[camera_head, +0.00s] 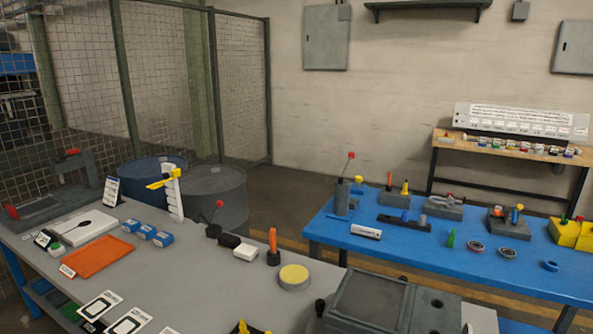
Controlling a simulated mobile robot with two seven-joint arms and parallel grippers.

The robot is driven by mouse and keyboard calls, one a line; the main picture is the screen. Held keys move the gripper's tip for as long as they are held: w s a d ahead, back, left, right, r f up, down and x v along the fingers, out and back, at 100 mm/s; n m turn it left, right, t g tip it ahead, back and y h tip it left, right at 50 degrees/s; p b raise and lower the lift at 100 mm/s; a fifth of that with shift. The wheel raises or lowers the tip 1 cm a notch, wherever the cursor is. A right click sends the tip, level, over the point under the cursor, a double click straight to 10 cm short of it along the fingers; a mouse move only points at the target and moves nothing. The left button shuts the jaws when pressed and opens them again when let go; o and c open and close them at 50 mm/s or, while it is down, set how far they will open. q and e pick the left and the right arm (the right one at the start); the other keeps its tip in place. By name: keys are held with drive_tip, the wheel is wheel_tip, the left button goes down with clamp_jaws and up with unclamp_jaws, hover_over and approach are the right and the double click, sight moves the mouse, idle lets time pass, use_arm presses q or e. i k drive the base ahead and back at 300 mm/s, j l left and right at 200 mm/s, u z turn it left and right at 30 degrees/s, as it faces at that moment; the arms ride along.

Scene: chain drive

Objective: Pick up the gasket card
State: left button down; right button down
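Two white cards with black rounded-square outlines lie on the grey table (205,280), near its front edge at the lower left. One card (99,306) shows most of its face. The other card (128,322) is to its right and is cut off by the bottom of the picture. Either could be the gasket card; their print is too small to read. Part of another white piece (168,331) shows at the bottom edge. Neither my left nor my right gripper is in view.
An orange mat (98,257) and several blue boxes (146,231) lie behind the cards. An orange-handled tool (273,246) stands in a dark holder, beside a yellow-topped disc (294,277). A blue table (465,275) with tools stands to the right. The grey table's middle is clear.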

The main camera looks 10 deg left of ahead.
sight(93, 310)
drive_tip(key=i+j+u, duration=0.2)
drive_tip(key=j, duration=0.55)
drive_tip(key=i+j+u, duration=0.2)
drive_tip(key=i+j, duration=0.15)
drive_tip(key=j, duration=0.35)
drive_tip(key=i+j+u, duration=0.15)
drive_tip(key=i+j, duration=0.25)
drive_tip(key=j, duration=0.25)
drive_tip(key=i+j+u, duration=0.2)
drive_tip(key=i+j, duration=0.15)
drive_tip(key=j, duration=0.25)
drive_tip(key=i+j+u, duration=0.2)
drive_tip(key=i+j, duration=0.25)
drive_tip(key=j+z, duration=0.1)
drive_tip(key=z, duration=0.3)
drive_tip(key=j+z, duration=0.1)
drive_tip(key=z, duration=0.25)
drive_tip(key=j+z, duration=0.1)
drive_tip(key=z, duration=0.3)
drive_tip(key=k+z, duration=0.1)
drive_tip(key=z, duration=0.25)
